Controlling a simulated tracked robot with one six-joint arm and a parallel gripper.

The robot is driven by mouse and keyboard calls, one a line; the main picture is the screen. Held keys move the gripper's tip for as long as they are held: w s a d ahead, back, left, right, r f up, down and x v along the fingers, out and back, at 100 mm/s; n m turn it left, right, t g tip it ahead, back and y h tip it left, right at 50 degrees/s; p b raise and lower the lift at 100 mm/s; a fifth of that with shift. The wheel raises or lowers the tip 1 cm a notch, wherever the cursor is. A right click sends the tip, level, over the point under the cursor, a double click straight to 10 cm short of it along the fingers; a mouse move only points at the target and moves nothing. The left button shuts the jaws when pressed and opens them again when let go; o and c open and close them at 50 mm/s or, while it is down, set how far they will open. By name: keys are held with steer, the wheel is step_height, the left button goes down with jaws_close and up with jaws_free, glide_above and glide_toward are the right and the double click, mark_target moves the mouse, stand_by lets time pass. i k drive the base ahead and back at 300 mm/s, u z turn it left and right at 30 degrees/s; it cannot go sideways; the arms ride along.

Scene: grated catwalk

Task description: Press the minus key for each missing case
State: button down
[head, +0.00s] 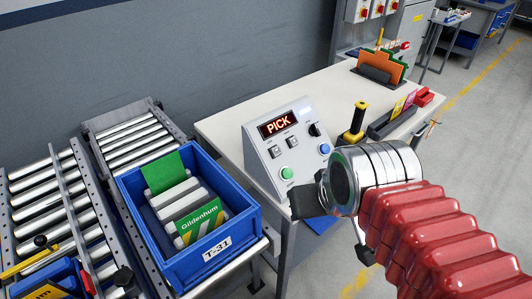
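A grey sloped control panel (283,150) stands on the white bench, and its red-lit display (279,125) reads "PICK". Below the display are two small square keys, a left one (275,152) and a right one (292,142); their marks are too small to read. A blue tote (150,224) labelled "T-31" holds a green case marked "Gildenhum" (198,218), another green piece (163,172) and pale bars. My gripper (312,200) is beside the panel's lower right, apart from the keys. Its dark end parts are partly hidden by my chrome wrist, so its opening is unclear.
The panel also has a green button (287,173), a blue button (325,149) and a black knob (314,129). A yellow-and-black handled tool (354,122) stands right of it. Roller conveyors (45,195) lie left. The bench (235,125) is clear left of the panel.

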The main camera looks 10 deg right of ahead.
mark_target(275, 151)
steer(key=u, duration=3.25)
steer(key=k, duration=0.95)
steer(key=u, duration=0.3)
